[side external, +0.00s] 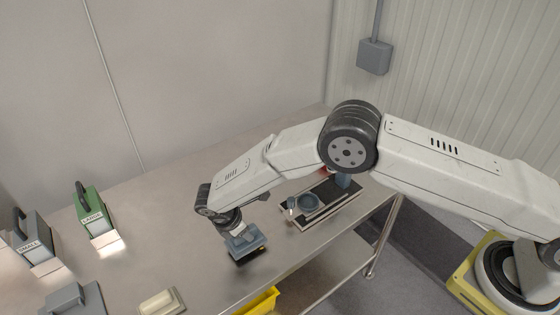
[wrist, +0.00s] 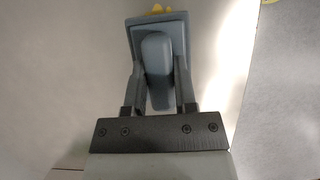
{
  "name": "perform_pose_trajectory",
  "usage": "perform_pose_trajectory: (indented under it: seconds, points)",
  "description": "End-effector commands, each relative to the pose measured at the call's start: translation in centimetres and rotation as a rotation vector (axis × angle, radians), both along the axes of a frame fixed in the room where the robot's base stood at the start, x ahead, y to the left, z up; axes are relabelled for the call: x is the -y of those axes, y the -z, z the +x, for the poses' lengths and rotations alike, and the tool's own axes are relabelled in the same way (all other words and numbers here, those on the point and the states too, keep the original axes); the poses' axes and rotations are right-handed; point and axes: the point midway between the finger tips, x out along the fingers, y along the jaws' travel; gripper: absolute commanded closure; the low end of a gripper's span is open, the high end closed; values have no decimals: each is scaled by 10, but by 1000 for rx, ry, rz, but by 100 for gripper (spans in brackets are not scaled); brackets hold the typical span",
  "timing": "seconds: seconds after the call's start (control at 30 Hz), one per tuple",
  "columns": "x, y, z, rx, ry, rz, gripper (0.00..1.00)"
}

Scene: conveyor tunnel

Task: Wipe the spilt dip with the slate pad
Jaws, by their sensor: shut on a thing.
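My gripper (side external: 238,232) is shut on the handle of the slate pad (side external: 245,243), a blue-grey block, near the table's front edge. In the wrist view the fingers of my gripper (wrist: 156,88) close on both sides of the handle, and the pad's wider plate (wrist: 137,30) lies beyond it. The yellow spilt dip (wrist: 158,9) shows just past the pad's far edge in the wrist view. The rest of it is hidden by the pad. I cannot tell whether the pad touches the table.
A green box (side external: 93,214), a grey box (side external: 35,243) and a cream block (side external: 157,303) stand to the left. A yellow bin (side external: 262,302) sits below the table edge. Bare steel table lies behind the pad.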

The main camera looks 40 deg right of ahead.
Motion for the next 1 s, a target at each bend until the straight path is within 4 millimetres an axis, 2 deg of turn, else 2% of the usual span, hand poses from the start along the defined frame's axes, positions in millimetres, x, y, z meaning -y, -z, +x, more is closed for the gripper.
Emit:
perform_pose_trajectory:
  seconds: [0.17, 0.2, 1.0]
  points:
    - [2, 22, 0, 0, 1, 0, 100]
    - [7, 17, 1, 2, 1, 0, 100]
    - [80, 21, 0, -1, 2, -1, 100]
